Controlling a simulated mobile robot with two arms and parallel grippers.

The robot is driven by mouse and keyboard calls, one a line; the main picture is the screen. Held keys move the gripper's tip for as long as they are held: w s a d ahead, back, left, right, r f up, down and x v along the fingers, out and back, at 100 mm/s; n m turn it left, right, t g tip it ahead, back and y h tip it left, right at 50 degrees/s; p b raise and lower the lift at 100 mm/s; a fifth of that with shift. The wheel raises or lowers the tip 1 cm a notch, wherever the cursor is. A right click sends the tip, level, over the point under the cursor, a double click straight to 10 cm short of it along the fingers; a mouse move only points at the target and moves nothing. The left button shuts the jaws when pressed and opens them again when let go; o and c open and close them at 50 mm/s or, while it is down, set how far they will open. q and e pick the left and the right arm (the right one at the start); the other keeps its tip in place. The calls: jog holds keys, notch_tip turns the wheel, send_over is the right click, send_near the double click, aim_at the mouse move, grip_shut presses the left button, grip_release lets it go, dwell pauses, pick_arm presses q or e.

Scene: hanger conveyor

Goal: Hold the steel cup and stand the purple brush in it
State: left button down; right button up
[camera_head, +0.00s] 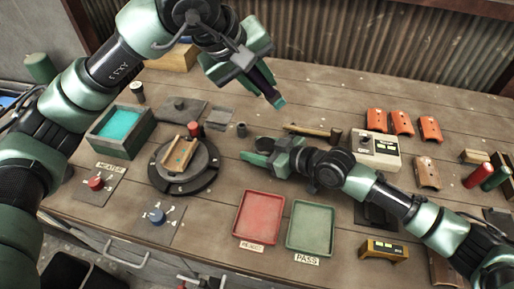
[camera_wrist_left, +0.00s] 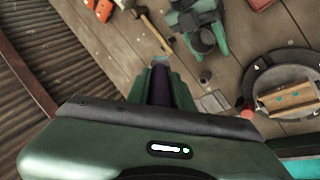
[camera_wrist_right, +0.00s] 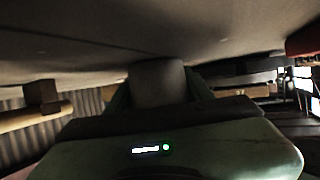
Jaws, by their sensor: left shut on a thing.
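The purple brush (camera_wrist_left: 161,84) is between the fingers of my left gripper (camera_wrist_left: 160,78), which is shut on it. In the head view my left gripper (camera_head: 258,80) is high above the table, with the dark, slanted brush and its teal end (camera_head: 278,102) pointing down and right. My right gripper (camera_head: 262,153) is low over the middle of the table. In the right wrist view the grey steel cup (camera_wrist_right: 157,82) stands between the green fingers of my right gripper (camera_wrist_right: 160,92). I cannot tell whether they press on it. The brush is apart from the cup.
A small dark cylinder (camera_head: 241,130) stands just behind my right gripper. A round turntable (camera_head: 158,178) with a wooden piece is to the left. A red tray (camera_head: 257,219) and a green tray (camera_head: 311,227) lie in front. A hammer (camera_head: 308,130) lies behind.

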jog(key=c, duration=0.6)
pick_arm(q)
jog(key=g, duration=0.1)
jog(key=w+f+g+y, duration=0.1)
jog(key=shift+d+f+g+y, duration=0.1)
jog(key=shift+g+y, duration=0.2)
pick_arm(e)
jog(key=shift+c, duration=0.2)
pick_arm(q)
jog(key=shift+g+y, duration=0.4)
jog(key=shift+g, duration=0.6)
notch_tip(320, 180, down, 10)
jog(key=shift+a, duration=0.2)
jog(key=c, duration=1.2)
grip_release()
jog(key=shift+o, duration=0.2)
